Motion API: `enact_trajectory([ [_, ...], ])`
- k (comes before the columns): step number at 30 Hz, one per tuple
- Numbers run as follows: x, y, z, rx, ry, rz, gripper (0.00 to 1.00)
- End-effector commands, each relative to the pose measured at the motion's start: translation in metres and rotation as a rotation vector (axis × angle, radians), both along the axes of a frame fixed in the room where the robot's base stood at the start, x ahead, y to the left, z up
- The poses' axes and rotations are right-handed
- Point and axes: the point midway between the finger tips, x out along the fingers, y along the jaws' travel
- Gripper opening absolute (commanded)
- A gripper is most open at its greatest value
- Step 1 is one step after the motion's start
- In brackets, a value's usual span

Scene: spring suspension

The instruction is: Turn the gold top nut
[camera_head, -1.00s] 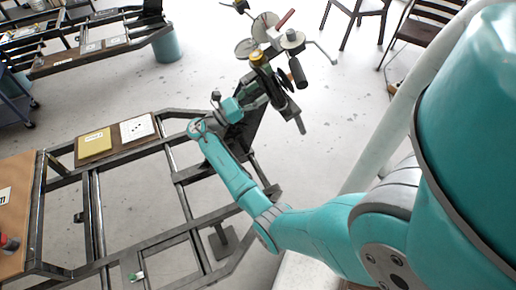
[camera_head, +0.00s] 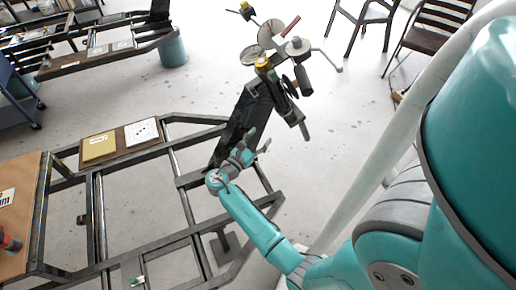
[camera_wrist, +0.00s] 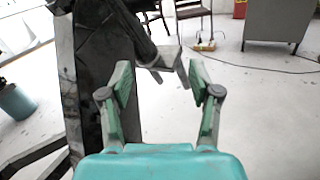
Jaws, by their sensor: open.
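The gold top nut (camera_head: 262,63) sits at the upper end of the suspension assembly (camera_head: 276,80), above a dark upright (camera_head: 245,115) on the frame. It is small in the head view, and I cannot make it out in the wrist view. My gripper (camera_head: 258,141) is well below the nut, beside the lower part of the upright and apart from the nut. In the wrist view my gripper (camera_wrist: 160,82) has its two green-grey fingers spread wide, with nothing held between them. Part of a dark grey piece shows behind the fingers.
The dark upright (camera_wrist: 92,70) stands close on the left in the wrist view. Metal rails (camera_head: 180,215) form a low frame at lower left, bearing a board with yellow and white plates (camera_head: 98,146). Chairs (camera_head: 430,35) stand at the back right. Open floor lies right of the assembly.

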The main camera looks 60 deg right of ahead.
Motion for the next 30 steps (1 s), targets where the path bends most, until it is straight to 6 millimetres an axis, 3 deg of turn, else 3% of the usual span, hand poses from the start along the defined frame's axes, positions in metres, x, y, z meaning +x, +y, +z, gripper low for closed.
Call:
enact_trajectory([
  [9,-0.005,0.017,-0.029,0.071,-0.082,0.102,0.62],
  [26,-0.005,0.020,-0.034,0.083,-0.095,0.115,0.64],
  [30,-0.009,0.029,-0.046,0.115,-0.128,0.154,0.64],
])
